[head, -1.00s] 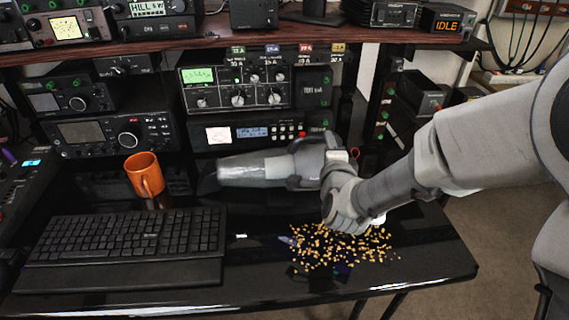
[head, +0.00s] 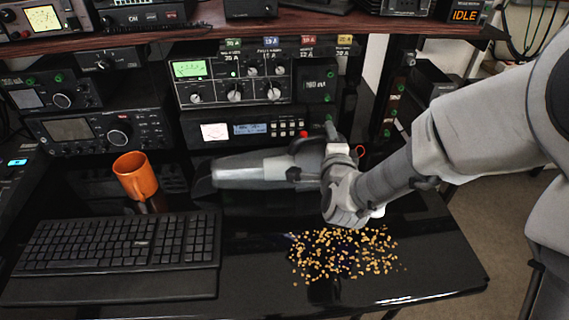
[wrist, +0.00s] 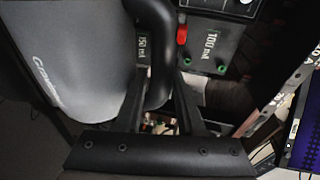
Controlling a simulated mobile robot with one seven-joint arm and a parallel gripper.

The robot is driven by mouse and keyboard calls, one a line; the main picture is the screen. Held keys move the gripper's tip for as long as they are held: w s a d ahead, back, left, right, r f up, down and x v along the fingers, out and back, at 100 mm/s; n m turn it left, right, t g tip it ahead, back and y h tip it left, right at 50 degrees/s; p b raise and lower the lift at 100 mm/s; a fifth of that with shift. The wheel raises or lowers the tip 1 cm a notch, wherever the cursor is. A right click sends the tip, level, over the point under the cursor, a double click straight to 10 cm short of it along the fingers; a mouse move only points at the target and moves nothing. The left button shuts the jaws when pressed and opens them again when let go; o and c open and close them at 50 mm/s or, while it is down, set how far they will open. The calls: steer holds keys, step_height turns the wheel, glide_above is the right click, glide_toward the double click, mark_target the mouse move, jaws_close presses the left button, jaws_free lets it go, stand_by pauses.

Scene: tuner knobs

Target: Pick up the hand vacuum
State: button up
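The hand vacuum (head: 258,171) is grey with a pale nozzle section pointing left and a dark rear part. In the head view it is in front of the lower radio, at the back of the desk. My gripper (head: 322,165) is at its rear end. In the wrist view, the grey vacuum body (wrist: 70,55) fills the left side and its black curved handle (wrist: 157,45) passes between my two fingers (wrist: 160,95). The fingers appear to press on both sides of the handle. I cannot tell if the vacuum's underside touches the desk.
Gold crumbs (head: 345,253) are scattered on the black desk (head: 430,265) in front of my gripper. A black keyboard (head: 115,245) and an orange mug (head: 135,176) are to the left. Radio equipment (head: 235,88) stands close behind, under a wooden shelf (head: 200,38).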

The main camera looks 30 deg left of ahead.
jaws_close()
stand_by(1.3)
steer(key=shift+r, duration=0.2)
